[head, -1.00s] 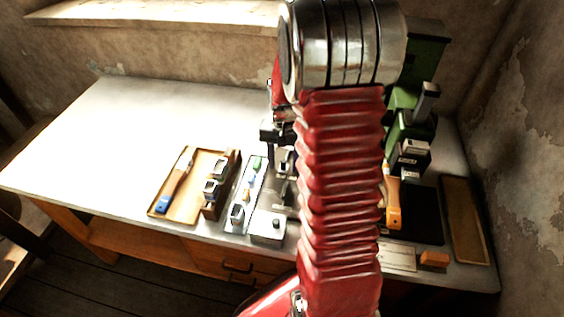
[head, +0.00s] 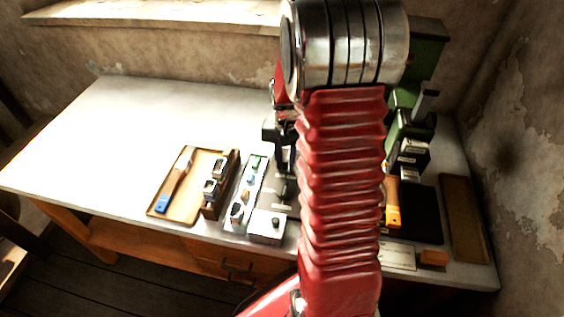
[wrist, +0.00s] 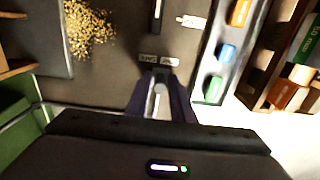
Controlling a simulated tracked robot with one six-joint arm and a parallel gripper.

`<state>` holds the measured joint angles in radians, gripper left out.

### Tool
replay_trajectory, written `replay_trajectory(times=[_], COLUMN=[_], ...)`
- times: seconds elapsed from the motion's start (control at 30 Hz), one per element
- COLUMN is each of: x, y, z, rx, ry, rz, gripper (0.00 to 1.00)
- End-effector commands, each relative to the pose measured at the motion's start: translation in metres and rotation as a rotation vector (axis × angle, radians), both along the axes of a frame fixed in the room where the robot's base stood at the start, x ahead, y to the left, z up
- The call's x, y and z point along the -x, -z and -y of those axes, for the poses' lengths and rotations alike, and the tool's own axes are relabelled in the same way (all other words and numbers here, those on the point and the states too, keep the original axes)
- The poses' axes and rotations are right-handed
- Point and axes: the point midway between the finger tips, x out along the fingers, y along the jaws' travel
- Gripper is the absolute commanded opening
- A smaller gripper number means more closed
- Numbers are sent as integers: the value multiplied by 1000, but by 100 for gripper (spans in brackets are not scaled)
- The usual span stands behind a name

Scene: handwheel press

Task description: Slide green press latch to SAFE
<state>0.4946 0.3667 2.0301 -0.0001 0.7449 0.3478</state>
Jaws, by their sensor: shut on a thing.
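The green press (head: 425,60) stands at the back right of the bench, partly hidden by my red arm. Its green body also shows at the left edge of the wrist view (wrist: 18,140). In the wrist view my gripper (wrist: 160,92) is shut on a narrow pale metal latch tab (wrist: 158,98), which stands between the dark fingers. A small white label plate (wrist: 158,60) lies just beyond the fingertips, with upside-down lettering too small to read surely. In the head view my gripper (head: 283,145) is a dark shape left of my arm, and the latch is hidden.
A strip with blue, orange and green pieces (wrist: 227,53) lies right of my gripper in the wrist view, beside a brown rack (wrist: 285,60). Yellow grains (wrist: 88,28) lie on a dark plate. A tray (head: 208,160) holds a blue-ended tool. The bench's left side is clear.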

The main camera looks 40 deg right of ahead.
Motion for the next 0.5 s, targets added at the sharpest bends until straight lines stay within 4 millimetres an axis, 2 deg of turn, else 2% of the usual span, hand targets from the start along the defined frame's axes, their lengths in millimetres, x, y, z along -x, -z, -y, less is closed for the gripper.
replay_trajectory(times=[0.5], x=[11], y=[-1], z=[10], rx=[1], ry=[1], rz=[1], gripper=[8])
